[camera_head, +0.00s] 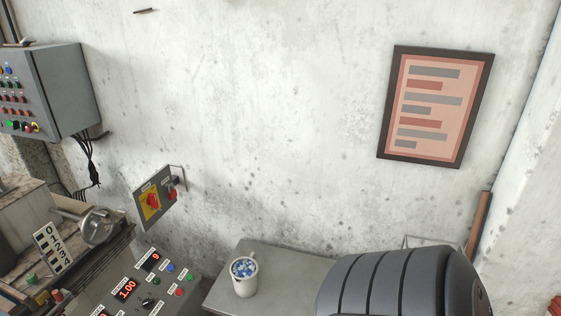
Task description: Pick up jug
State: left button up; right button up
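A white jug (244,282) with a handle at its upper side stands upright on a grey table (284,262) at the bottom middle of the head view. Its open top shows blue and white pieces inside. Neither of my grippers is in view. A large dark grey ribbed rounded body (398,283) fills the bottom right, to the right of the jug; I cannot tell whether it is a part of mine.
A control panel (150,288) with buttons and red displays is left of the table. A switch box (156,197), a grey cabinet (66,90) and a framed chart (436,106) are on the wall. A machine with a handwheel (98,227) stands at left.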

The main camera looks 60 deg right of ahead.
aim_at(244, 271)
jog(key=z, duration=1.55)
jog(key=u, duration=2)
jog(key=z, duration=2)
